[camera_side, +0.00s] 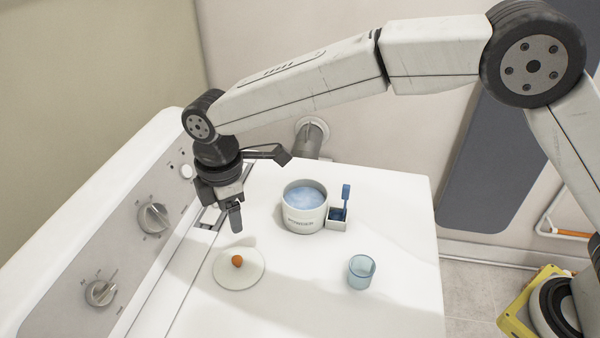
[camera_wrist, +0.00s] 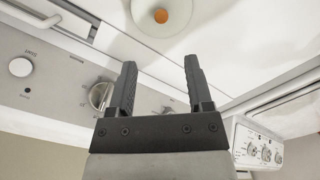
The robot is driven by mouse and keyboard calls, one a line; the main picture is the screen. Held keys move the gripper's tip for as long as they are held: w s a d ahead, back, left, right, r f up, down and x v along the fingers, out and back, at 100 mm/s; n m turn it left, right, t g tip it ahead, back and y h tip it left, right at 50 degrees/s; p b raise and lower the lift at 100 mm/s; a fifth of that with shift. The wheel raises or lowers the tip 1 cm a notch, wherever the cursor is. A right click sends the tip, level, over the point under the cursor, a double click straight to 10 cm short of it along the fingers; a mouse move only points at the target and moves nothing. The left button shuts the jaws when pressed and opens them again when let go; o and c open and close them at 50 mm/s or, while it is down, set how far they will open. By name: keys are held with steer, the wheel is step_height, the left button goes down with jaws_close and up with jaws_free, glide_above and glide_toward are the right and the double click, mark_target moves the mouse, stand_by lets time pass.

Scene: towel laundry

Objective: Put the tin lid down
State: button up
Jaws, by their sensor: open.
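The tin lid (camera_side: 238,270) is a flat white disc with an orange-brown knob. It lies knob up on the white machine top, and its knob shows in the wrist view (camera_wrist: 160,15). My gripper (camera_side: 236,222) is above and slightly behind the lid, apart from it. In the wrist view its two dark fingers (camera_wrist: 156,72) are spread with nothing between them. The open white tin (camera_side: 305,213) stands behind and to the right of the lid, with pale blue contents (camera_side: 305,195) inside.
A blue glass cup (camera_side: 361,272) stands to the right of the lid. The control panel with knobs (camera_side: 153,217) rises at the left. The front of the top is clear.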

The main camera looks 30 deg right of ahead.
steer(key=s+d+m+t, duration=0.15)
steer(key=d+m, duration=0.65)
steer(key=d, duration=1.1)
steer(key=s+d+f+m+t, duration=0.1)
steer(key=s+d+f+m, duration=0.3)
steer(key=s+d+m, duration=0.5)
steer(key=s+d, duration=0.5)
steer(key=d, duration=0.1)
steer(key=shift+m, duration=0.4)
